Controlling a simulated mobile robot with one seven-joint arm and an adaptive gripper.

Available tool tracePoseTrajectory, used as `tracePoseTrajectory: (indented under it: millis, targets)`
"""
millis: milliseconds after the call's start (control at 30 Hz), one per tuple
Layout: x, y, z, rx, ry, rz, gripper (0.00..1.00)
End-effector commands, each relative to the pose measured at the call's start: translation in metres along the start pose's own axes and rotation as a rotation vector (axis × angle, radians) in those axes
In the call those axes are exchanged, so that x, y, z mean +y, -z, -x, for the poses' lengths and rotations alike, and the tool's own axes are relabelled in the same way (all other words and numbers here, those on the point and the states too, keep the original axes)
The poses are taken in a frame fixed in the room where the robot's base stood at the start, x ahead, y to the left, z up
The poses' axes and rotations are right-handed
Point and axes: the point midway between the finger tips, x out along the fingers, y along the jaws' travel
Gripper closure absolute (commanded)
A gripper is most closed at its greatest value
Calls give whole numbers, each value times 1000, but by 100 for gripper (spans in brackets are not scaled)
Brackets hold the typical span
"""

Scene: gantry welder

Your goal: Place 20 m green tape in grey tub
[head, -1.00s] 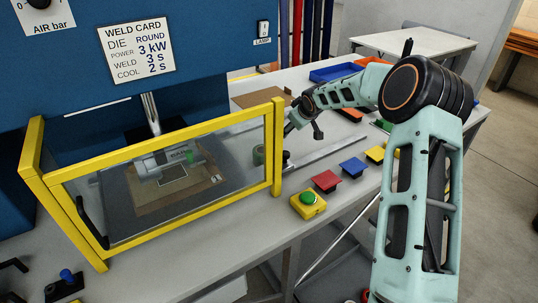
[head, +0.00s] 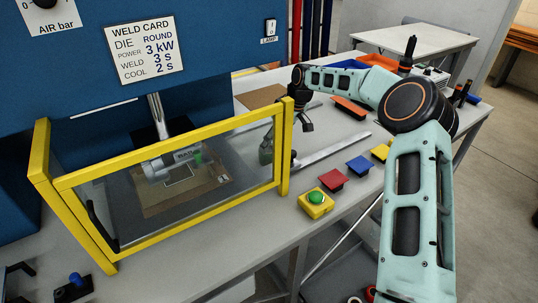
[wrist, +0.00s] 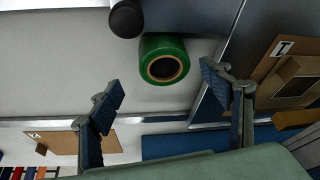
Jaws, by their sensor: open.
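The green tape (wrist: 147,52) is a roll lying on the light grey table, its round core facing the wrist camera. In the head view the tape (head: 265,157) shows dimly through the clear guard panel, beside the yellow post. My gripper (wrist: 160,92) is open and empty. Its two fingers stand apart on either side of the tape in the picture, with the tape slightly beyond the fingertips; I see no contact. In the head view the yellow post and panel partly hide my gripper. I cannot clearly pick out the grey tub in either view.
A black knob (wrist: 125,18) is close beside the tape. The yellow-framed guard (head: 285,148) stands by my gripper. A metal rail (head: 335,152) runs along the table. A yellow box with a green button (head: 315,203) and red (head: 332,179) and blue (head: 360,164) pieces line the front edge.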

Motion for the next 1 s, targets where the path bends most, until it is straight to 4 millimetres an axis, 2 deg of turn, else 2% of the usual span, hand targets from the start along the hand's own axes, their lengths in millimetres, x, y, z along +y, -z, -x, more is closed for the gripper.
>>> tracePoseTrajectory:
  millis: [400, 700, 767, 1000]
  targets:
    - [-7, 1, -48, 1, -1, -1, 28]
    - [-6, 0, -54, 1, -4, 0, 28]
    - [-6, 0, -54, 1, -4, 0, 32]
    - [-6, 0, -53, 1, -4, 0, 59]
